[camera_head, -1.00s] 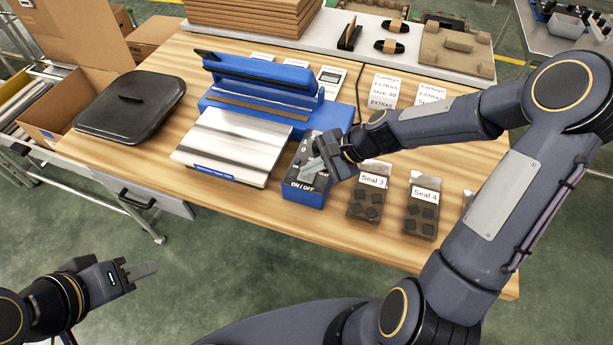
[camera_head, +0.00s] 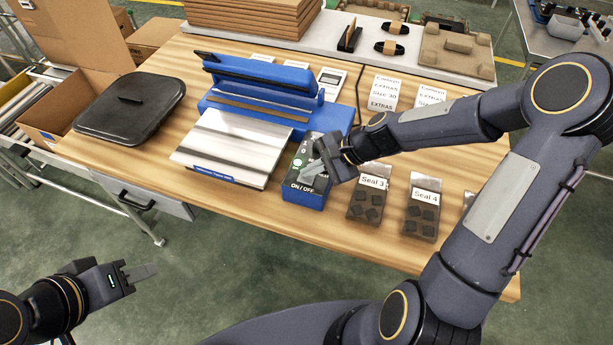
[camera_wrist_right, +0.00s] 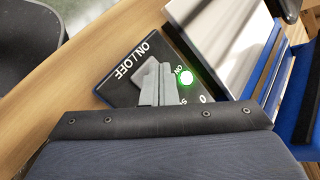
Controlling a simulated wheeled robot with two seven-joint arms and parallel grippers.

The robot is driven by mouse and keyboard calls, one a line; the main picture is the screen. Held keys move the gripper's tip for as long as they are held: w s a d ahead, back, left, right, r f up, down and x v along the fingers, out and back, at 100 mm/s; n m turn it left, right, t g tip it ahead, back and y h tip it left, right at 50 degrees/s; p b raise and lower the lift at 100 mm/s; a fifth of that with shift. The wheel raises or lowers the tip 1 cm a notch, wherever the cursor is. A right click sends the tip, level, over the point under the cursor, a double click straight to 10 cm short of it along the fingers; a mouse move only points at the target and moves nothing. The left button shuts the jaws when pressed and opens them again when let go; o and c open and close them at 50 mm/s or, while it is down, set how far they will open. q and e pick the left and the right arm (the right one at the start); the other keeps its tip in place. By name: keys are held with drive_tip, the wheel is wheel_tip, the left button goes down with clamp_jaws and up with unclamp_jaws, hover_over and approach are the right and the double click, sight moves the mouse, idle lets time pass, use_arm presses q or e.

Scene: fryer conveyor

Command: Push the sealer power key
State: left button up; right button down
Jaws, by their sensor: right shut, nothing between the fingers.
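The blue sealer (camera_head: 265,95) stands on the wooden table with its silver plate (camera_head: 225,150) in front. Its control box (camera_head: 305,195), with a dark top marked ON / OFF, sits at the front right. A round light (camera_head: 298,163) on the box glows green; it also shows in the right wrist view (camera_wrist_right: 187,77). My right gripper (camera_head: 314,169) is shut and empty, with its fingertips over the box top by the ON / OFF text (camera_wrist_right: 155,85). The fingers hide part of the panel, and I cannot tell whether they touch it. My left gripper (camera_head: 143,272) is away from the table; its finger gap is unclear.
A black lidded tray (camera_head: 130,105) lies left of the sealer. Bags labelled Seal 3 (camera_head: 367,205) and Seal 4 (camera_head: 422,212) lie right of the box.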

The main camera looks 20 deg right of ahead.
drive_tip(key=shift+r+p, duration=0.4)
drive_tip(key=shift+r, duration=0.25)
drive_tip(key=shift+r, duration=0.1)
wheel_tip(320, 180, up, 6)
drive_tip(key=p, duration=0.4)
drive_tip(key=shift+p, duration=0.35)
drive_tip(key=s+d+r+n+h, duration=0.1)
drive_tip(key=s+d+r+n, duration=0.1)
drive_tip(key=s, duration=0.5)
drive_tip(key=s+d+r+n+t+h, duration=0.1)
drive_tip(key=s+d+r+n+h, duration=0.1)
drive_tip(key=s+r+n, duration=0.3)
drive_tip(key=s+d+r+n+t+h, duration=0.1)
drive_tip(key=s+d+r+n, duration=0.1)
drive_tip(key=s, duration=0.7)
drive_tip(key=r+n, duration=0.1)
drive_tip(key=n, duration=0.1)
drive_tip(key=shift+s+d+r+n+h, duration=0.2)
drive_tip(key=shift+s+r+n+h, duration=0.1)
drive_tip(key=shift+s+n+h, duration=0.1)
